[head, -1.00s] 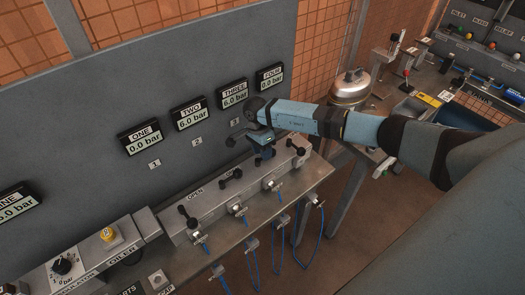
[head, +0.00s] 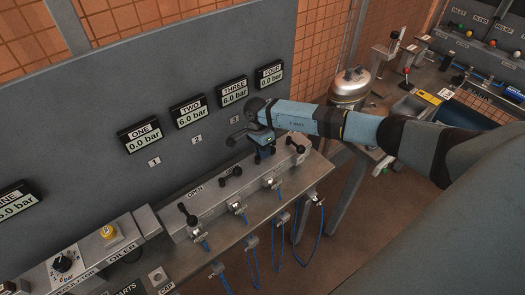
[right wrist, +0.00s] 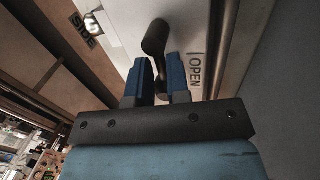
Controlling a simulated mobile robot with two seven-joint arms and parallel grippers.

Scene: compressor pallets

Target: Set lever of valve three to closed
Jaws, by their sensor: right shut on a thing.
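My right gripper (head: 263,147) is at the third valve on the grey valve block (head: 215,204), below the THREE display (head: 233,92), which reads 6.0 bar. In the right wrist view, its blue fingers (right wrist: 162,82) are shut on the black lever of valve three (right wrist: 155,38). In the head view, the gripper hides most of this lever. My left gripper is not in view.
Black levers of valve one (head: 187,213), valve two (head: 230,175) and valve four (head: 296,145) stand on the same block, close to the gripper. The grey panel (head: 100,90) rises behind. Blue hoses (head: 280,235) hang in front. A metal tank (head: 350,88) stands right.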

